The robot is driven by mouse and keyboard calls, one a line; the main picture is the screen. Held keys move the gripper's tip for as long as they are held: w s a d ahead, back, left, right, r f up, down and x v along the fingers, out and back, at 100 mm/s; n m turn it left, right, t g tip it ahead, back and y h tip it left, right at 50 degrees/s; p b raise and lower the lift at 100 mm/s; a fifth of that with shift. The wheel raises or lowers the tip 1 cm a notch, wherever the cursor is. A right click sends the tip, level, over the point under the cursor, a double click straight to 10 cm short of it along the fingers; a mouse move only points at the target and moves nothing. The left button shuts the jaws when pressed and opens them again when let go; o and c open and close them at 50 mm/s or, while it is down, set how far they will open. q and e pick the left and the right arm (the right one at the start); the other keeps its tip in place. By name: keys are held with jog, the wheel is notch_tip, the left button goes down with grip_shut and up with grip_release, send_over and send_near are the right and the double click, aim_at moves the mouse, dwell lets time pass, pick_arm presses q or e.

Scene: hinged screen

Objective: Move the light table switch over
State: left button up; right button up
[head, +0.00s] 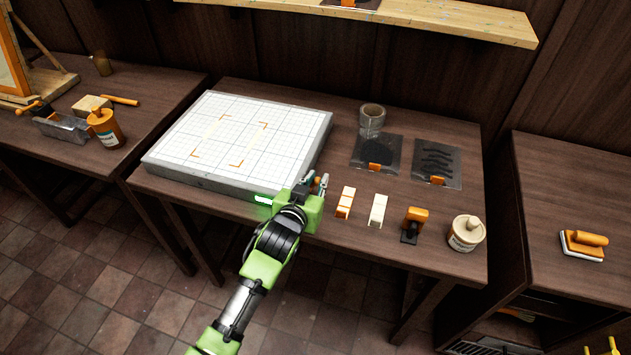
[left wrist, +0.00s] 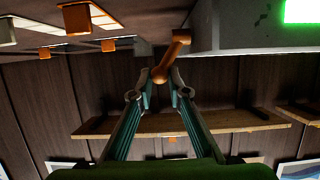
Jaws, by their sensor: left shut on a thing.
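The light table (head: 215,135), a grey slab with a white gridded top and orange corner marks, lies on the middle bench. A green lamp (head: 263,199) glows on its front side and also shows in the left wrist view (left wrist: 302,10). The switch is an orange lever (left wrist: 178,48) at the table's front right corner, slanted in the left wrist view. My left gripper (head: 315,184) is at that corner, and its fingers (left wrist: 160,82) are shut on the lever's rounded end. In the head view the gripper hides most of the lever. My right gripper is not in view.
Right of the gripper stand orange and cream blocks (head: 345,203), an orange-handled tool (head: 414,224) and a lidded jar (head: 466,233). Behind are a clear cup (head: 372,121) and two dark sheets (head: 437,163) with orange clips. A wooden shelf (head: 440,18) hangs above.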

pick_arm(q)
jog(key=shift+w+d+f, duration=0.2)
jog(key=shift+w+f, duration=0.1)
jog(key=shift+w, duration=0.3)
jog(key=shift+w+d, duration=0.1)
jog(key=shift+w, duration=0.15)
jog(key=o, duration=0.9)
jog(key=shift+w, duration=0.2)
